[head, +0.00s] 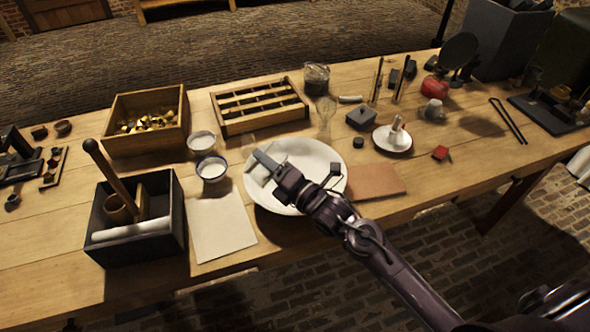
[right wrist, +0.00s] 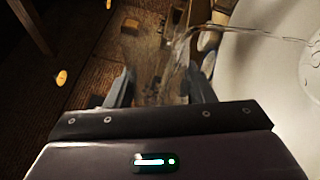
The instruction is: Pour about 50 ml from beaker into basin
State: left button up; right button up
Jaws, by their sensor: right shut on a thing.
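The white basin (head: 318,158) sits near the front middle of the table. It also shows at the right of the right wrist view (right wrist: 285,95). My right gripper (head: 268,167) reaches over the basin's left part from the lower right. It is shut on the clear glass beaker (head: 256,175), which looks tilted above the basin's left side. In the right wrist view the beaker (right wrist: 160,65) shows faintly between the fingers. A clear, shiny streak (right wrist: 186,42) runs near it across the basin's edge; I cannot tell whether it is liquid or glass. The liquid level is not readable.
Two small white-topped cups (head: 211,168) stand left of the basin, beside a pale sheet (head: 221,228). A dark box (head: 140,250) is farther left. A slotted wooden rack (head: 258,122) stands behind. A reddish tile (head: 378,181) lies just right of the basin.

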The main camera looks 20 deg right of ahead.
jog(key=shift+r, duration=0.15)
dwell(0.4)
jog(key=shift+w+d+f+m, duration=0.15)
jog(key=shift+d+m, duration=0.15)
jog(key=shift+m, duration=0.2)
jog(key=shift+w+d+f+m, duration=0.15)
jog(key=shift+d+m, duration=0.15)
jog(key=shift+m, duration=0.2)
dwell(0.5)
jog(key=shift+s+a+r+n, duration=0.25)
jog(key=shift+s+a+n, duration=0.05)
jog(key=shift+a+n, duration=0.2)
jog(key=shift+s+a+f+n+b, duration=0.1)
jog(key=shift+a+f+n+b, duration=0.1)
jog(key=shift+f+n+b, duration=0.7)
jog(key=shift+r+n, duration=0.4)
jog(key=shift+f+n+b, duration=0.7)
jog(key=shift+n+b, duration=0.05)
jog(key=shift+n, duration=0.35)
jog(key=shift+f+n+b, duration=0.1)
jog(key=shift+n+b, duration=0.2)
jog(key=shift+n, duration=0.2)
